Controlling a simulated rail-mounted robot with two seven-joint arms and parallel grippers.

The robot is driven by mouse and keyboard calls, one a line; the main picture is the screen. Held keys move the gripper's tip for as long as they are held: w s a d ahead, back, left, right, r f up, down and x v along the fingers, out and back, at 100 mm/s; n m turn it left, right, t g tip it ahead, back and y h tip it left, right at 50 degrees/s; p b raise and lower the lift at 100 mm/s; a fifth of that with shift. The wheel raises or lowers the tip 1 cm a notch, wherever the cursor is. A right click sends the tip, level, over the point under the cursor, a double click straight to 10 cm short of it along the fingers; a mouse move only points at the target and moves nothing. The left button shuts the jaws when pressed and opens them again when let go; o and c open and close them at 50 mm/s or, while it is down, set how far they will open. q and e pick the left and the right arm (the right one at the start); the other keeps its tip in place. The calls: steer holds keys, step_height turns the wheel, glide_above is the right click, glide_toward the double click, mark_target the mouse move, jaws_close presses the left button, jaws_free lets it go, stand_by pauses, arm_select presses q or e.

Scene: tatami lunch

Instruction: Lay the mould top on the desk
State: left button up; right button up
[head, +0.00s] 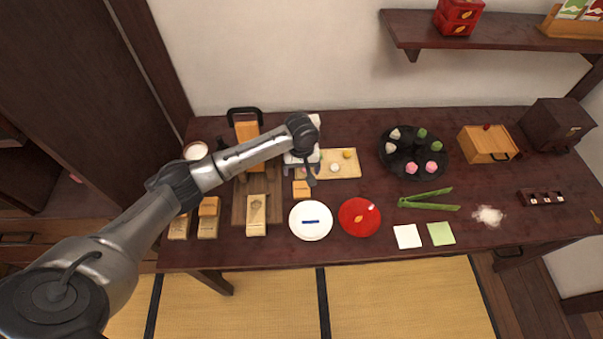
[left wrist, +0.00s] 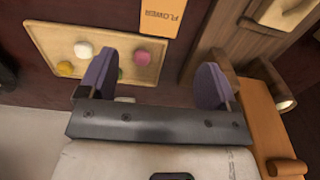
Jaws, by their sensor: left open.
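In the left wrist view the block (left wrist: 160,15) shows the word FLOWER, partly cut off by the top edge. My left gripper (head: 299,174) is just behind the block in the head view. Its two purple fingers (left wrist: 153,82) are wide apart with nothing held between them, and the block lies beyond them. My right gripper is not in view.
A tray of sweets (head: 347,174) lies beside my left gripper. A white plate (head: 311,232) and a red plate (head: 358,228) are in front. Two other moulds (head: 179,228) (head: 207,231) stand at the left. Green tongs (head: 427,204) lie to the right.

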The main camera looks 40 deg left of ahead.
arm_select(q)
steer(key=shift+r, duration=1.35)
